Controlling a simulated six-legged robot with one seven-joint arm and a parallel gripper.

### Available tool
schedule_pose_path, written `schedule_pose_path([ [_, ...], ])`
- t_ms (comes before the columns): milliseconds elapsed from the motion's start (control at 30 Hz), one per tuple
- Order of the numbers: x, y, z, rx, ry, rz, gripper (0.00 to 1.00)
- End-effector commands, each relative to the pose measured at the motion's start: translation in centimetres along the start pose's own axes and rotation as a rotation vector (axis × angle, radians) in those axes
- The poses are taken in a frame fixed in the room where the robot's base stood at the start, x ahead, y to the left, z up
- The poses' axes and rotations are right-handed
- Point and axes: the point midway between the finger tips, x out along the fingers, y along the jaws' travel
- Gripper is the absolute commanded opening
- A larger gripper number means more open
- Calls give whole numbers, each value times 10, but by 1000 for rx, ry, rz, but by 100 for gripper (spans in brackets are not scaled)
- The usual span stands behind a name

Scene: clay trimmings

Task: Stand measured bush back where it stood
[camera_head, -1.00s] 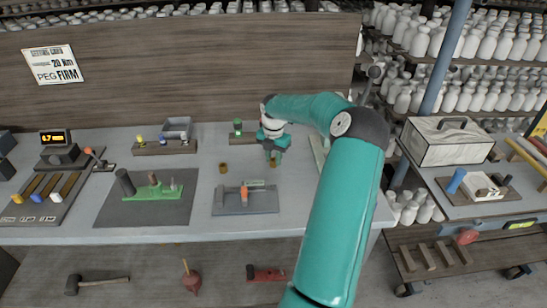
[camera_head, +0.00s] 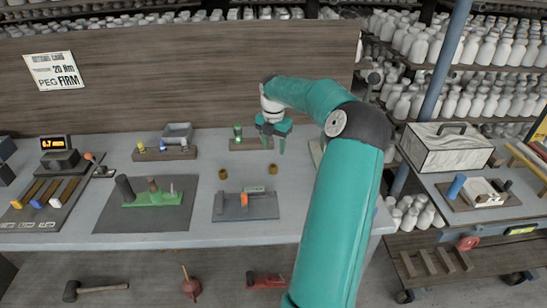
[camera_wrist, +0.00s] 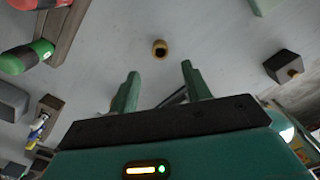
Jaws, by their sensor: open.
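Two small brown bushes stand on the grey bench in the head view, a left one (camera_head: 223,174) and a right one (camera_head: 272,169). I cannot tell from their looks which is the measured one. My gripper (camera_head: 271,146) is open and empty, raised above and behind the right bush. In the wrist view, one upright bush (camera_wrist: 160,48) with a dark hole shows beyond the gap between my open fingers (camera_wrist: 158,85), apart from them.
A grey fixture (camera_head: 245,206) with an orange part lies in front of the bushes. A green fixture on a dark mat (camera_head: 110,215) is at left. Bare bench surrounds both bushes.

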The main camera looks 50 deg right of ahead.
Motion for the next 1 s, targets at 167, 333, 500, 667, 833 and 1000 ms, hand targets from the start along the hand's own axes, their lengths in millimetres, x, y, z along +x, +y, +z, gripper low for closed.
schedule_pose_path([
  [167,-28,0,0,0,-1,1,48],
  [333,-38,0,0,0,1,-1,48],
  [500,-39,2,-2,0,-1,-2,48],
  [667,-50,22,-31,33,-29,-20,48],
  [833,-71,55,-94,140,-97,-43,48],
  [1000,-91,73,-160,279,-165,-35,48],
])
